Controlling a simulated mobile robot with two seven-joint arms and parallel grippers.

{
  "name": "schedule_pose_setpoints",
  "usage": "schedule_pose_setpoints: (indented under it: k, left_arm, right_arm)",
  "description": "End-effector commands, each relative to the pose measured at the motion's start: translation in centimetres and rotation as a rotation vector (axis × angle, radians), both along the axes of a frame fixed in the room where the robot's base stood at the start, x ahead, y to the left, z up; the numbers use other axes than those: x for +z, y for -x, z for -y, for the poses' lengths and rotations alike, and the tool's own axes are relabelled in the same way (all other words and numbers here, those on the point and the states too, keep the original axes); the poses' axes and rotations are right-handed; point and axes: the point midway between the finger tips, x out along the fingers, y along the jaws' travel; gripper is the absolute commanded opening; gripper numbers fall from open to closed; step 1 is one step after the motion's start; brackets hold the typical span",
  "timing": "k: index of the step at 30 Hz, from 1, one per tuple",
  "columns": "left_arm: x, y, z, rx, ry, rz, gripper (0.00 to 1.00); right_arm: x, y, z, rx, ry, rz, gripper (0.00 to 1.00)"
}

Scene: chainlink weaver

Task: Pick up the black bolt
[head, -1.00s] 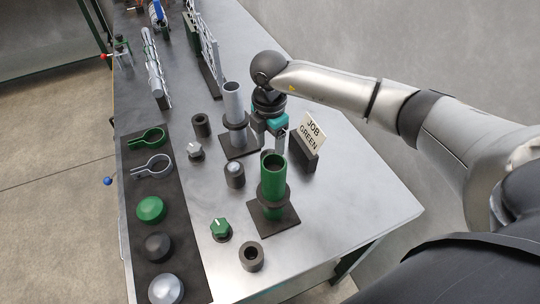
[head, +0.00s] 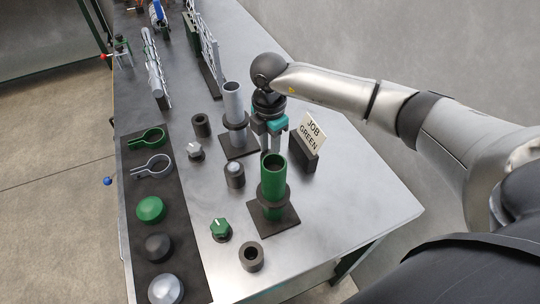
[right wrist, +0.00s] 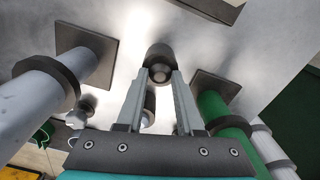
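In the right wrist view, a rounded dark bolt head (right wrist: 160,73) shows at the near end of a dark cylindrical holder (right wrist: 159,53) on the metal table. My right gripper (right wrist: 159,78) is open, with its two grey fingers apart and one on each side of the bolt head. I cannot tell whether they touch it. My left gripper is not in view.
The green post (head: 272,180) and the grey post (head: 233,100) stand close on either side. A holder with a silver bolt (head: 235,170) is nearby. A "JOB GREEN" sign (head: 311,130) stands to the right. The table's right front area is clear.

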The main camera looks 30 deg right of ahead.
Motion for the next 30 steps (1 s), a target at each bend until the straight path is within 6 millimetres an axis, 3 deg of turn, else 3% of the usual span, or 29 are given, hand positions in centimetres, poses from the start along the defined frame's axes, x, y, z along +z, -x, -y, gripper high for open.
schedule_pose_setpoints:
  k: [1,8,23,30]
  left_arm:
    - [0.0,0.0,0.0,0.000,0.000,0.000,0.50]
    - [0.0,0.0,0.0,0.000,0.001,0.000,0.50]
    - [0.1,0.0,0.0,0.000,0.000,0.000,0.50]
    - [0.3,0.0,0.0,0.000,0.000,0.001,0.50]
  right_arm:
    - [0.0,0.0,0.0,0.000,0.000,0.000,0.26]
    - [0.0,0.0,0.0,0.000,0.000,0.000,0.00]
    - [0.2,0.0,0.0,0.000,0.000,0.001,0.00]
    - [2.5,-0.1,0.0,0.001,0.000,0.004,0.00]
